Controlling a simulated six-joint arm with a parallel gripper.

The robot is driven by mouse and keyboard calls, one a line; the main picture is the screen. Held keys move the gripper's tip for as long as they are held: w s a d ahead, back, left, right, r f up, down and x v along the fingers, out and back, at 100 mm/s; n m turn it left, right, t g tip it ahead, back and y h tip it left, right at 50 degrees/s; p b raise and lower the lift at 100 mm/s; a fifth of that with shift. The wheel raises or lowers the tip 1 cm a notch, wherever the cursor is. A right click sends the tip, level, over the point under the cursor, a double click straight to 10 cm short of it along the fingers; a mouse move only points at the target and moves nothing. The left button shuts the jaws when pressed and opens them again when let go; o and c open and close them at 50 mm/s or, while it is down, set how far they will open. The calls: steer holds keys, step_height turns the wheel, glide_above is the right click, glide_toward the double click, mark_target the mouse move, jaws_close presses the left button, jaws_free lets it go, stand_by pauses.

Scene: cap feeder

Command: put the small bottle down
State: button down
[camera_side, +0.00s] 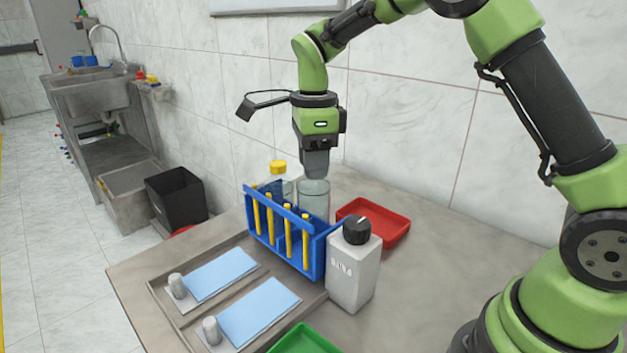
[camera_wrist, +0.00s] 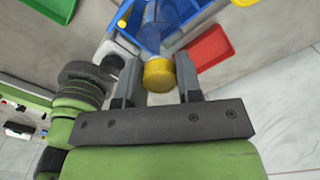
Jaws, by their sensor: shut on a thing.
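In the side view, my gripper (camera_side: 316,170) points straight down behind the blue rack. It is shut on the top of a clear, see-through small bottle (camera_side: 314,190). The rack hides the bottle's lower part, so I cannot tell if its base touches the table. A yellow-capped clear bottle (camera_side: 278,168) stands just left of it. In the wrist view, the fingers of my gripper (camera_wrist: 160,85) are apart, with the yellow cap (camera_wrist: 158,75) showing between them and covering much of what they hold.
A blue rack (camera_side: 322,262) with several yellow-topped tubes stands in front. A white bottle (camera_side: 353,272) with a black cap stands at its right. A red tray (camera_side: 385,229) lies behind, a green tray (camera_side: 305,342) in front. A grey tray (camera_side: 160,292) holds blue pads.

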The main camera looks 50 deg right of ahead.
mark_target(314, 182)
steer(key=shift+f, duration=2.05)
steer(key=c, duration=0.8)
jaws_free()
